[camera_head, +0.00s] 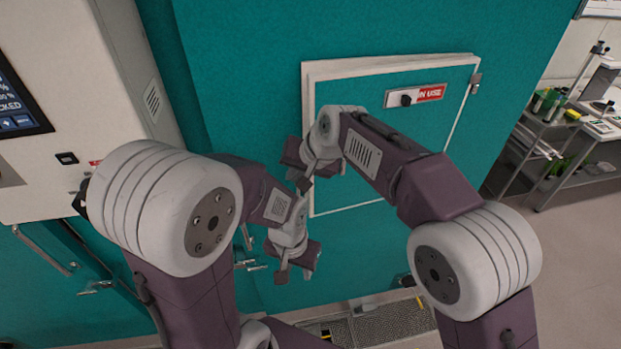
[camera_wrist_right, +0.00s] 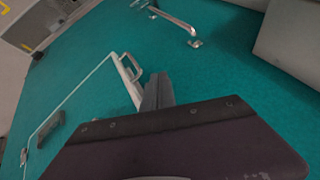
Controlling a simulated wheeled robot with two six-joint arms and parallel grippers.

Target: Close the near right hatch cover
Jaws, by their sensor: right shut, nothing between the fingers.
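The hatch cover (camera_head: 350,95) is a teal panel with a pale rim on the teal wall, with a red-and-white "IN USE" label and a black knob. A metal fitting shows on its right edge. Whether it lies fully flush I cannot tell. My right gripper (camera_head: 304,184) is at the cover's left edge, shut and empty, and hides part of that edge. In the right wrist view its fingers (camera_wrist_right: 156,92) are close beside a pale handle (camera_wrist_right: 130,68) at the cover's edge; contact is unclear. My left gripper (camera_head: 282,277) hangs lower left of the cover; its jaw opening is unclear.
A pale cabinet (camera_head: 55,130) with a screen is at the left. A metal shelf unit (camera_head: 590,150) with items stands at the right. A mesh tray (camera_head: 395,322) lies below. A metal bar handle (camera_wrist_right: 175,20) shows in the wrist view. Floor at the right is clear.

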